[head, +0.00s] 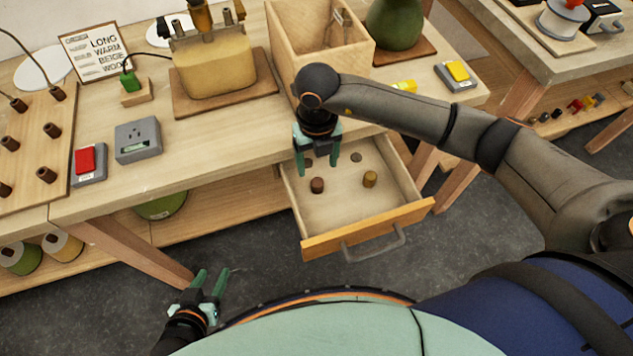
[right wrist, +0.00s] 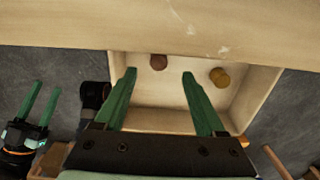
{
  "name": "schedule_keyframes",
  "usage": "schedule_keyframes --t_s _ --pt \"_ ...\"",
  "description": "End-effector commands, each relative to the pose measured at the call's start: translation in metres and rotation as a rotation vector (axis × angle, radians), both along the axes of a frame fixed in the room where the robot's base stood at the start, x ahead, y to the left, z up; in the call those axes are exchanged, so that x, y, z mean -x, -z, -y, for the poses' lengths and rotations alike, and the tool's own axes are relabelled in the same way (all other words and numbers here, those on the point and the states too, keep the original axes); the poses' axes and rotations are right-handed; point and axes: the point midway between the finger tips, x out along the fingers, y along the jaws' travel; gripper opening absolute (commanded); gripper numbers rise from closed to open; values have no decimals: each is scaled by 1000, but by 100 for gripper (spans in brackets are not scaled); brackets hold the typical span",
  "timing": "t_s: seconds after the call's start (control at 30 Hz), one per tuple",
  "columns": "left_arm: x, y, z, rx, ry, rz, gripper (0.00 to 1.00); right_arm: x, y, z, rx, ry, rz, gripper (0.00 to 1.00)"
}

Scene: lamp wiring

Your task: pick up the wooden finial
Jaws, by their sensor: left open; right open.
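The open drawer (head: 335,212) under the bench holds small knobs. A brown, wood-coloured one (head: 317,185), which looks like the wooden finial, stands toward its left side. It also shows in the right wrist view (right wrist: 158,62). A yellower, brass-like knob (head: 370,179) stands to its right (right wrist: 220,77). My right gripper (head: 316,170) is open and empty, pointing down over the drawer. In the right wrist view the brown finial lies between and just beyond its fingertips (right wrist: 158,73); the height gap is hard to tell. My left gripper (head: 211,274) is open and empty, low in front of the bench.
Flat darker pieces (head: 356,157) lie at the drawer's back, near the bench edge above. On the bench stand a wooden box (head: 298,45), a green vase (head: 394,25), a beige lampshade (head: 215,72), a grey socket box (head: 138,141) and a red switch (head: 86,160).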

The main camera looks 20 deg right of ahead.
Motion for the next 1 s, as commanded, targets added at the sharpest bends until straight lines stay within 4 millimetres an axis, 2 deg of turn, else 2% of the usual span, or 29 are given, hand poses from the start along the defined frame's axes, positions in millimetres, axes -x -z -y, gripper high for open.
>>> schedule_keyframes --t_s 0.03,0.27,0.6,0.87,1.0 --pt "1 1 0 0 1 -1 50 1 9 0 0 1 -4 72" --pt "0 0 1 1 1 0 50 1 27 -1 -2 -2 -3 72" --pt "-1 1 1 2 3 2 50 4 72 -1 -4 -1 -3 72" --pt "-4 -1 2 2 4 7 50 4 75 -1 -4 -2 -1 72" --pt "-4 -1 2 2 4 8 50 4 75 -1 -4 -2 -1 60"
